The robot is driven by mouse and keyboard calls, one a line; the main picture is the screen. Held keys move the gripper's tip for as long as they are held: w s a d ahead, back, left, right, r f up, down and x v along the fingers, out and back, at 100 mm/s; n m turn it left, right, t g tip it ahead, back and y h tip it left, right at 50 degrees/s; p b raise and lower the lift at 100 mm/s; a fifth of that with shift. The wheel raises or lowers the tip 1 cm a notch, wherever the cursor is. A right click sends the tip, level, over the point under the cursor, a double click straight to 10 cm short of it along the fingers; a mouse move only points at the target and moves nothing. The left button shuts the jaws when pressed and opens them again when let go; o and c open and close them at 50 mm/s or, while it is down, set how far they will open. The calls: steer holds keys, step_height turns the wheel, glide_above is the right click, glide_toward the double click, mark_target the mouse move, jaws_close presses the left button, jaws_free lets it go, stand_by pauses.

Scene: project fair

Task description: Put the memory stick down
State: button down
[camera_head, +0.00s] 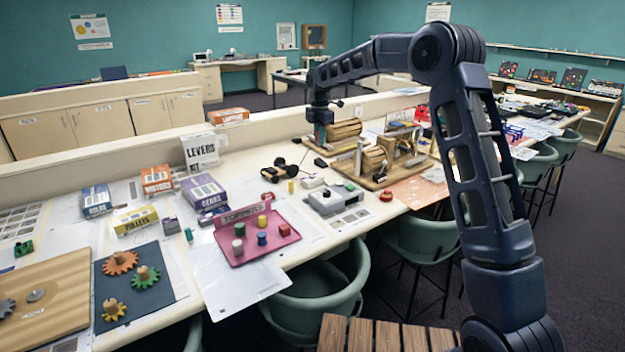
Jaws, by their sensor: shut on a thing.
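My gripper (320,142) is at the end of my arm, low over the far side of the long table (250,262), just left of a wooden roller model (344,131). It points down and is shut on the memory stick.
Near the gripper are a black wheeled model (285,170) and a grey device (334,198). A pink tray with pegs (262,250), several labelled boxes (200,150) and gears on a dark mat (165,292) fill the left. Green chairs (425,245) line the front edge.

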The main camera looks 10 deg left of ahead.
glide_above(310, 179)
steer(key=shift+m, duration=0.4)
step_height(310, 179, down, 20)
steer(key=shift+w+r, duration=0.1)
steer(key=shift+w, duration=0.05)
stand_by(0.3)
steer(key=c, duration=1.5)
jaws_free()
steer(key=shift+o, duration=0.2)
